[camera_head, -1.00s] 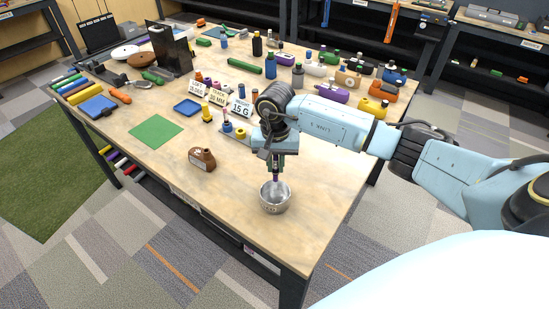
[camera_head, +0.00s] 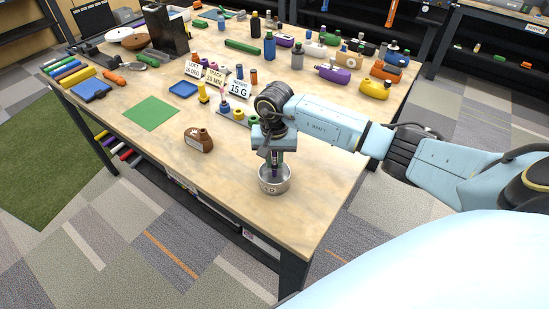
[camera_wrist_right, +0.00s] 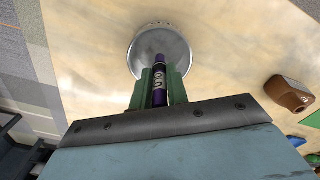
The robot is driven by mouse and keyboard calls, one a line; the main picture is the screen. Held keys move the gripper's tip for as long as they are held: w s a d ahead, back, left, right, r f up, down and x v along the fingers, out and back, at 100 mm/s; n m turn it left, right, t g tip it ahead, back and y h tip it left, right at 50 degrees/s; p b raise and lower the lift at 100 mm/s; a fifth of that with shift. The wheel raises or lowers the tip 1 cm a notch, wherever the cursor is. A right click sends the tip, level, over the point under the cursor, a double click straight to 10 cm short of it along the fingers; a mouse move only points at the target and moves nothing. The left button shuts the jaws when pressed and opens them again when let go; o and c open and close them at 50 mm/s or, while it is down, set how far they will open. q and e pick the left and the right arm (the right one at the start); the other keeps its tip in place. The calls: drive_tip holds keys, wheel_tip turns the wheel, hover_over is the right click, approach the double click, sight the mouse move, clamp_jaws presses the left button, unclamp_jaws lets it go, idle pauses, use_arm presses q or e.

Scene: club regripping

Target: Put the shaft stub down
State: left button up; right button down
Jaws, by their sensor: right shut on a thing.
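The purple shaft stub (camera_wrist_right: 159,80) with white marks stands between the green fingers of my right gripper (camera_wrist_right: 160,88). The right gripper (camera_head: 274,160) is shut on it and points down, and the stub's lower end (camera_head: 274,174) shows at the bowl's mouth. The round metal bowl (camera_head: 275,187) sits near the table's front right edge; it also shows under the stub's tip in the right wrist view (camera_wrist_right: 176,45). I cannot tell whether the stub touches the bowl's floor. My left gripper is out of view.
Many bottles crowd the table's back. The wood around the bowl is clear.

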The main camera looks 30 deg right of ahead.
drive_tip(key=c, duration=1.3)
unclamp_jaws()
drive_tip(key=shift+r, duration=0.15)
wheel_tip(320, 180, up, 7)
drive_tip(key=p, duration=0.4)
drive_tip(key=shift+s+f, duration=0.1)
drive_tip(key=shift+f, duration=0.1)
